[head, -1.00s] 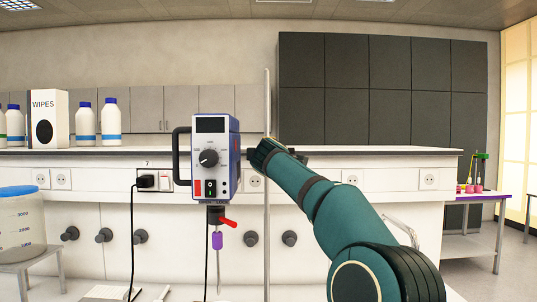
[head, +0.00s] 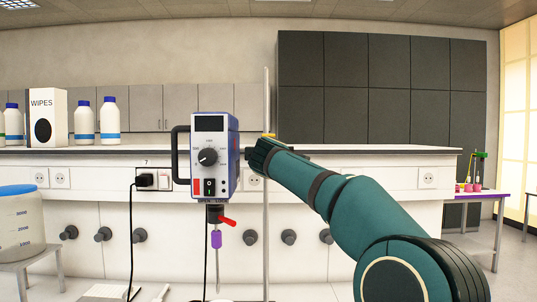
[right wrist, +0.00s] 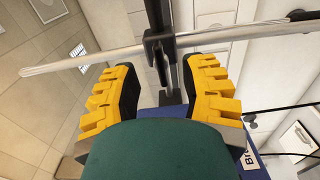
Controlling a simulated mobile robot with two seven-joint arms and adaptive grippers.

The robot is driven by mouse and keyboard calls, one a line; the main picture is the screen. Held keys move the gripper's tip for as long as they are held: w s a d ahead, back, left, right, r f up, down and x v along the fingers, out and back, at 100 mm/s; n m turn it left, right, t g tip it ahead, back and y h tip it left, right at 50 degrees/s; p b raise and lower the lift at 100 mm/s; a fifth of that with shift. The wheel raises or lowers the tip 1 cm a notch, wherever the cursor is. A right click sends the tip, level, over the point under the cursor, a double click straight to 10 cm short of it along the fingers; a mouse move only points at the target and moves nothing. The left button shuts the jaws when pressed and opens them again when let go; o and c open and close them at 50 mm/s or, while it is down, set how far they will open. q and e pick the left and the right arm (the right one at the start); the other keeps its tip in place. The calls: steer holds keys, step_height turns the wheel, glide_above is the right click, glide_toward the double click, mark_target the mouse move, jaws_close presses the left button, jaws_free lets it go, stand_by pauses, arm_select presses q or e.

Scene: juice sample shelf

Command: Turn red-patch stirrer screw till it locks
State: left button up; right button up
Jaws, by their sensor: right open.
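The stirrer (head: 209,158) is a blue and white box with a dial, a red patch (head: 197,187) on its front and a red lever (head: 228,222) below. It hangs beside an upright metal rod (head: 266,210). My right gripper is mostly hidden behind its wrist in the head view; a yellow bit shows by the rod. In the right wrist view my right gripper (right wrist: 160,92) is open, with yellow fingers either side of a black clamp (right wrist: 158,48) on the rod. Nothing is visibly gripped. I cannot make out the screw clearly. My left gripper is out of view.
A white bench (head: 380,162) runs behind the stirrer. A wipes box (head: 47,118) and several blue-capped bottles stand on it at left. A black cable (head: 132,240) hangs from a socket. A large tub (head: 20,222) is at lower left.

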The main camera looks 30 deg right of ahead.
steer(key=v, duration=0.8)
steer(key=shift+s, duration=0.3)
steer(key=shift+a, duration=0.1)
